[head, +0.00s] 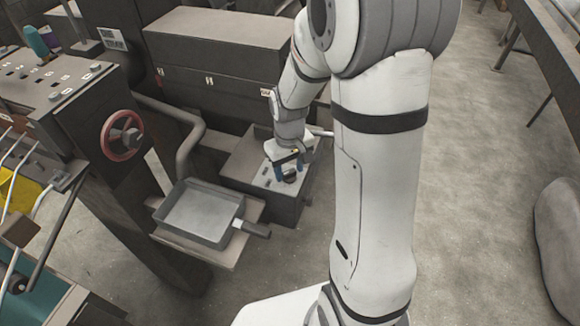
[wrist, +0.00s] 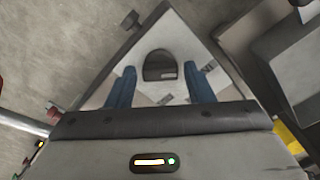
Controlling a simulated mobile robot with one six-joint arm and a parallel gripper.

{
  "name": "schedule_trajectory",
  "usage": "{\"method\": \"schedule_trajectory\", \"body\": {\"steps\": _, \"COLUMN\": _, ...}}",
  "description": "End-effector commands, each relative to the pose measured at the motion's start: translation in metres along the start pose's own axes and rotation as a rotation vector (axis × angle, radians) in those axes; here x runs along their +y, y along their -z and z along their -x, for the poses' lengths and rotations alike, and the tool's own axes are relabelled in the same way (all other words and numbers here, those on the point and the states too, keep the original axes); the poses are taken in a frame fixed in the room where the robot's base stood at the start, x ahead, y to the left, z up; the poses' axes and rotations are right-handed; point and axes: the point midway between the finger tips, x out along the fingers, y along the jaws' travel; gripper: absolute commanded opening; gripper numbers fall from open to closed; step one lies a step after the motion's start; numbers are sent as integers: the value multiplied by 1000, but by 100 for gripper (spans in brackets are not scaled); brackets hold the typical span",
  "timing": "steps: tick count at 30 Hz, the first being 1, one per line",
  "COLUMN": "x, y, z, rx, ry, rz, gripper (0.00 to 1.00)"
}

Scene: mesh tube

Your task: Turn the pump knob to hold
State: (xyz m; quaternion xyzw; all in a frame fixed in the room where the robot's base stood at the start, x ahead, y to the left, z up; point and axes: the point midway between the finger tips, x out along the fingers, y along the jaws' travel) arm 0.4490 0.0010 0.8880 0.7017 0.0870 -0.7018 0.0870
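The pump knob (head: 290,176) is a dark round knob on top of a low grey box (head: 262,197) on the floor. In the wrist view the knob (wrist: 160,66) shows as a dark rounded shape near the top middle of the panel. My gripper (head: 291,168) is over the box, close to the knob. In the wrist view its two blue fingers (wrist: 159,70) are spread apart, one on either side of the knob, with gaps visible between. I cannot tell whether the fingertips are level with the knob. Marks around the knob are too small to read.
A grey pan (head: 203,213) rests on a small shelf left of the box. A red handwheel (head: 122,135) is on the machine at left. A large dark cabinet (head: 215,65) stands behind the box. The floor (head: 490,200) to the right is mostly clear.

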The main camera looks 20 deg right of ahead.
Motion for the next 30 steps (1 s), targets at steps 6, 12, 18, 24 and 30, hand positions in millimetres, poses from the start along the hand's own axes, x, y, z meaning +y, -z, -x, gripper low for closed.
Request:
{"method": "schedule_trajectory", "body": {"steps": 6, "x": 0, "y": 0, "z": 0, "rx": 0, "ry": 0, "rz": -1, "gripper": 29}}
{"method": "schedule_trajectory", "body": {"steps": 12, "x": 0, "y": 0, "z": 0, "rx": 0, "ry": 0, "rz": -1, "gripper": 13}}
{"method": "schedule_trajectory", "body": {"steps": 18, "x": 0, "y": 0, "z": 0, "rx": 0, "ry": 0, "rz": -11, "gripper": 12}}
{"method": "schedule_trajectory", "body": {"steps": 24, "x": 1, "y": 0, "z": 0, "rx": 0, "ry": 0, "rz": -76, "gripper": 12}}
{"method": "schedule_trajectory", "body": {"steps": 30, "x": 1, "y": 0, "z": 0, "rx": 0, "ry": 0, "rz": -213, "gripper": 12}}
